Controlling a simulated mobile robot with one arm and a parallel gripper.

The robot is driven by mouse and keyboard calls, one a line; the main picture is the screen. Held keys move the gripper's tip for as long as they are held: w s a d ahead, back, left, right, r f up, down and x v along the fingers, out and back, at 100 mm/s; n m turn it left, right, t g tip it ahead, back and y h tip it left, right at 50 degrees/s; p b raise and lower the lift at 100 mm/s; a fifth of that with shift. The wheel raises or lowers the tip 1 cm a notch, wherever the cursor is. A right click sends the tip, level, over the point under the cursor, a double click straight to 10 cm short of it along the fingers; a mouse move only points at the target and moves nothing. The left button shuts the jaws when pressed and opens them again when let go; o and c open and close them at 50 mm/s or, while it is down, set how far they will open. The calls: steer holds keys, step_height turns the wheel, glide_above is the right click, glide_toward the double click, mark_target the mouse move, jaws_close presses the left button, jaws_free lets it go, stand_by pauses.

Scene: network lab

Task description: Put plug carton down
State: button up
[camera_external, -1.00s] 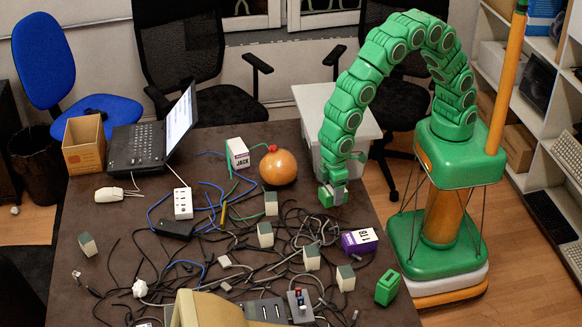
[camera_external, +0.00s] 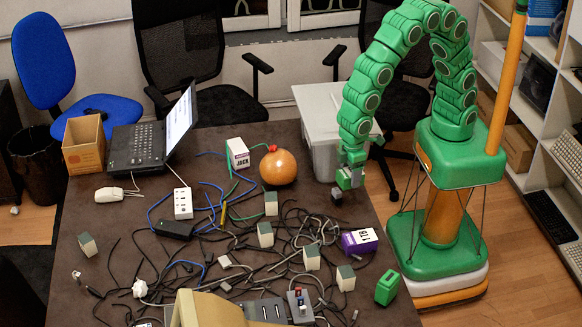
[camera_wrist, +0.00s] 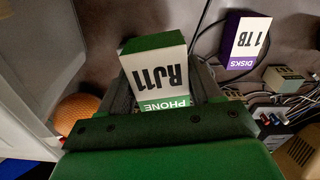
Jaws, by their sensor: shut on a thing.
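The plug carton (camera_wrist: 158,76) is a white box with a green end, lettered RJ11 and PHONE. In the wrist view it is held between the two fingers of my gripper (camera_wrist: 167,92), which is shut on it. In the outside view my gripper (camera_external: 347,180) hangs near the right edge of the dark table (camera_external: 330,212), right of the orange ball. The carton is too small and covered there to make out clearly. I cannot tell whether its underside touches the table.
The orange ball (camera_external: 278,167) and the JACK box (camera_external: 238,153) stand to the left. The purple DISKS box (camera_external: 359,240) stands nearer the front, beside tangled cables. A pale cabinet (camera_external: 318,105) stands behind the table's right edge.

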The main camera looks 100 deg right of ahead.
steer(key=w+d+r+m, duration=0.6)
steer(key=w+d+r, duration=1.4)
steer(key=w+d, duration=0.35)
steer(key=s+f+n, duration=0.3)
steer(key=f, duration=1)
steer(key=shift+s+d+n, duration=0.2)
steer(key=shift+s+n, duration=0.05)
steer(key=shift+n, duration=0.05)
